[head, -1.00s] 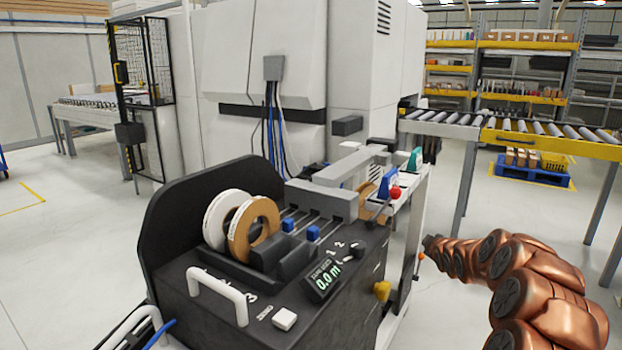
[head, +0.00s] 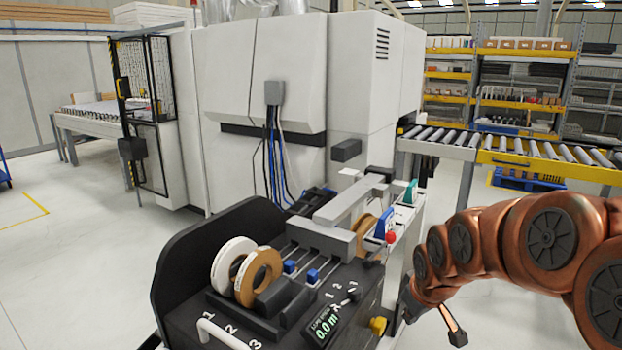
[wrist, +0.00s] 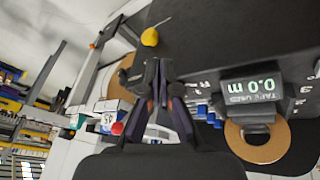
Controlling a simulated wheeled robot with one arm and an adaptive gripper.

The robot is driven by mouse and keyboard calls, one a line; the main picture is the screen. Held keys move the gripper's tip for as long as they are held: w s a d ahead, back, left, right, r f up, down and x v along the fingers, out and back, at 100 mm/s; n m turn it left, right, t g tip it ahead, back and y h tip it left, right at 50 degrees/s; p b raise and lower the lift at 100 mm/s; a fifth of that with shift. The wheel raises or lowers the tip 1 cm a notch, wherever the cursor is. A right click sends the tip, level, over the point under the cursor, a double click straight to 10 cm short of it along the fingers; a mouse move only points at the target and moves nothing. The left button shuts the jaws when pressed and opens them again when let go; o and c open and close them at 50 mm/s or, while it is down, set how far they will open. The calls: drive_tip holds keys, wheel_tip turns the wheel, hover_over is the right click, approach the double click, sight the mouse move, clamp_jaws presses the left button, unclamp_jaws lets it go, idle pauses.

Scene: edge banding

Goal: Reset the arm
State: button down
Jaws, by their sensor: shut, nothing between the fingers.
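My gripper shows in the wrist view (wrist: 158,72), its dark fingers brought together with nothing between them. It points toward the black panel of the tape unit (wrist: 225,35), which looks turned over in that view. The yellow knob (wrist: 150,37) appears just beyond the fingertips; I cannot tell the gap. In the head view my copper-coloured arm arches in from the right edge and bends down beside the tape unit's right side.
The tape unit carries a white roll (head: 232,262), a brown roll (head: 258,276) and a display reading 0.0 m (head: 322,326). A red button (head: 391,237) stands near my arm. A roller conveyor (head: 540,160) runs behind it. Open floor lies at the left.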

drive_tip(key=s+a+r+m+g+p, duration=0.1)
drive_tip(key=s+r+m+g+p, duration=0.1)
drive_tip(key=s, duration=1.4)
drive_tip(key=s+a+r+m+g+p, duration=0.2)
drive_tip(key=s+r+p, duration=0.5)
drive_tip(key=s, duration=1)
drive_tip(key=m+g, duration=0.1)
drive_tip(key=g, duration=0.1)
drive_tip(key=shift+g, duration=0.3)
